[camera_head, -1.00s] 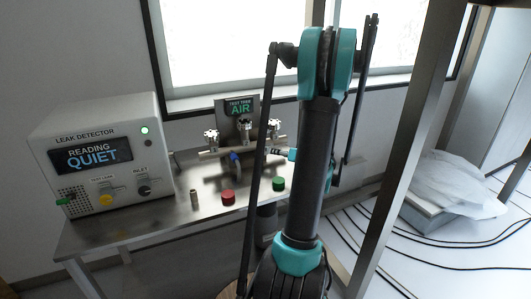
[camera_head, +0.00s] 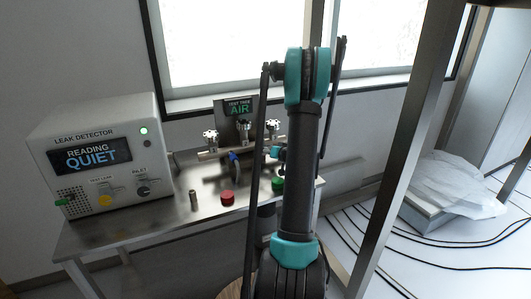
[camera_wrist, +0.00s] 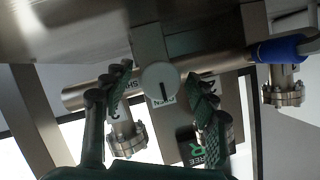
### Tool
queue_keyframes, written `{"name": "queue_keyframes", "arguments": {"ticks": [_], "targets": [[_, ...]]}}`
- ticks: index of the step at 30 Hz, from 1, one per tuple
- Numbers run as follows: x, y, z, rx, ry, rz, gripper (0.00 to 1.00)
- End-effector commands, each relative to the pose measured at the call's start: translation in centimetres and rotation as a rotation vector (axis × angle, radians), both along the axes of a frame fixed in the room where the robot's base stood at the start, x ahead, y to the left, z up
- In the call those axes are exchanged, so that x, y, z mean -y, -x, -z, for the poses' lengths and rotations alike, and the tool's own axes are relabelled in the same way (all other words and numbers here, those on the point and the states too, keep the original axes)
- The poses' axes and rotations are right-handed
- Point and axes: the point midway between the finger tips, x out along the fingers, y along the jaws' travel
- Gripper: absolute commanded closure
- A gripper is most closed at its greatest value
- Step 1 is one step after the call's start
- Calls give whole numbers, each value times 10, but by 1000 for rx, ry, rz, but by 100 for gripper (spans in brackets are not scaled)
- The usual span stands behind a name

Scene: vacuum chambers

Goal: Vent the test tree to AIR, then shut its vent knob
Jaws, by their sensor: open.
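The test tree (camera_head: 222,153) is a metal manifold on the bench with several flanged ports and a blue part. Its sign (camera_head: 238,108) reads "TEST TREE AIR" in green. In the wrist view a round grey knob (camera_wrist: 158,80) carries a dark line. The line points down the picture, towards lettering that looks like "OPEN"; partly hidden lettering to the left looks like "SHUT". My gripper (camera_wrist: 160,84) is open, with one finger on each side of the knob; I cannot tell whether they touch it. In the head view the gripper is mostly hidden by my arm.
The leak detector (camera_head: 100,150) at left reads "QUIET". A red button (camera_head: 227,198), a green button (camera_head: 278,184) and a small metal cylinder (camera_head: 194,200) are on the bench. A metal post (camera_head: 400,150) rises at right, before a wrapped box (camera_head: 445,190) and floor cables.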

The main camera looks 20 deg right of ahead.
Motion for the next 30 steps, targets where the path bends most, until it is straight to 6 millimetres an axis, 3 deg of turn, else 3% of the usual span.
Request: {"name": "queue_keyframes", "arguments": {"ticks": [2, 14, 23, 30], "targets": [[0, 0, 0, 0, 0, 0, 44], [0, 0, 0, 0, 0, 0, 93], [0, 0, 0, -2, -40, 0, 93], [2, 0, 1, -6, -176, 0, 93]]}}
